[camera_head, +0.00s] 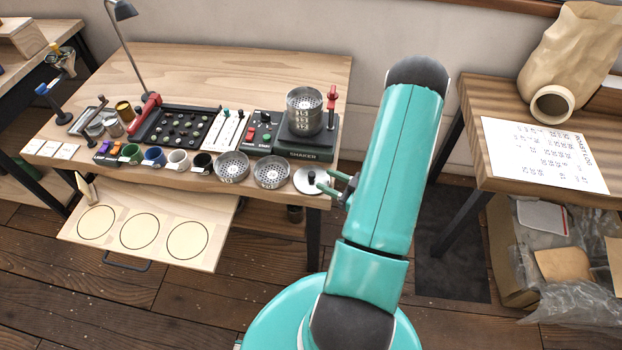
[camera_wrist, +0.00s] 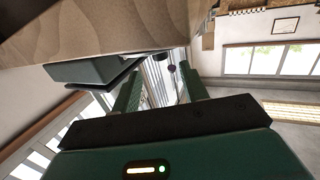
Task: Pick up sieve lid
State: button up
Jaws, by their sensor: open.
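The sieve lid (camera_head: 302,186) is a silver disc with a dark knob, lying flat at the front right corner of the wooden workbench, in front of the shaker. My gripper (camera_head: 334,184) is open, just right of the lid, with its fingers pointing left at the knob. Whether a finger touches the knob cannot be told. In the wrist view my gripper (camera_wrist: 161,78) shows two green fingers spread apart, and a small dark round knob shows between them; the disc is hard to make out there.
The shaker (camera_head: 309,152) holds stacked sieves (camera_head: 304,111) just behind the lid. Two sieve bowls (camera_head: 271,172) (camera_head: 232,167) and several mugs (camera_head: 178,161) line the bench front to the left. A pulled-out drawer board (camera_head: 140,255) with ringed circles juts out below. Floor space lies right of the bench.

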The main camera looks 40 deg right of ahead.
aim_at(314, 175)
jog(key=shift+x, duration=3.2)
jog(key=shift+f, duration=0.1)
grip_shut()
